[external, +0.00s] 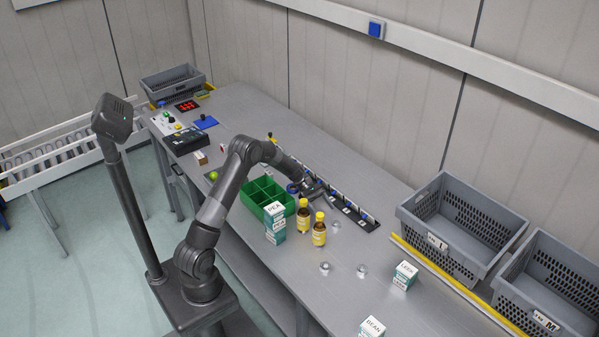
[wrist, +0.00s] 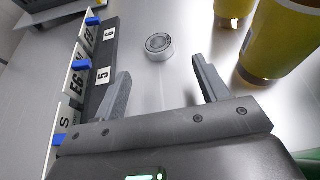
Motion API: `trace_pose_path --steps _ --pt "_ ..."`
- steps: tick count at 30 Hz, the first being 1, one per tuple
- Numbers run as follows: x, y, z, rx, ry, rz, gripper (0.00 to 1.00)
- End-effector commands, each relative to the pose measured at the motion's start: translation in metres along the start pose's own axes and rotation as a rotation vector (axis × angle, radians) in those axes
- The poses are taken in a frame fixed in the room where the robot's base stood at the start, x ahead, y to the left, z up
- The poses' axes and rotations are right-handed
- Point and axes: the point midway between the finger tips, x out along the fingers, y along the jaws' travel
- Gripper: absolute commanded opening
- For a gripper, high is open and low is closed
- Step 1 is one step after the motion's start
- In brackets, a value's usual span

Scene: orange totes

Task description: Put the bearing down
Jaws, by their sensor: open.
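The bearing (wrist: 158,43) is a small silver ring lying flat on the grey table in the wrist view, just beyond my fingertips and roughly centred between them. My gripper (wrist: 161,68) is open, with nothing between its fingers. In the external view my gripper (external: 318,190) is low over the table, between the bottles and the black rack. Small shiny items stand near there, and I cannot tell which of them is the bearing in that view.
A black rack (external: 345,205) with numbered labels and blue clips runs along the left in the wrist view. Yellow-labelled bottles (external: 319,232) stand close on the right. A green divided bin (external: 262,207), stacked boxes (external: 276,226) and grey crates (external: 430,222) are around.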

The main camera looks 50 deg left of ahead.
Motion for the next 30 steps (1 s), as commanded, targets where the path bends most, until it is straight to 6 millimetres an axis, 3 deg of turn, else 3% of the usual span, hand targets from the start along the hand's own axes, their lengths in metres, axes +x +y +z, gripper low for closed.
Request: trace_pose_path --steps 8,15,22,30 --pt "0.026 0.0 0.001 -0.001 0.0 -0.002 0.67" --pt "0.06 0.0 0.0 -0.002 0.001 -0.002 0.67" --pt "0.064 0.001 0.001 -0.001 0.001 0.0 0.67" --pt "0.064 0.001 0.001 -0.001 0.001 0.0 0.47"
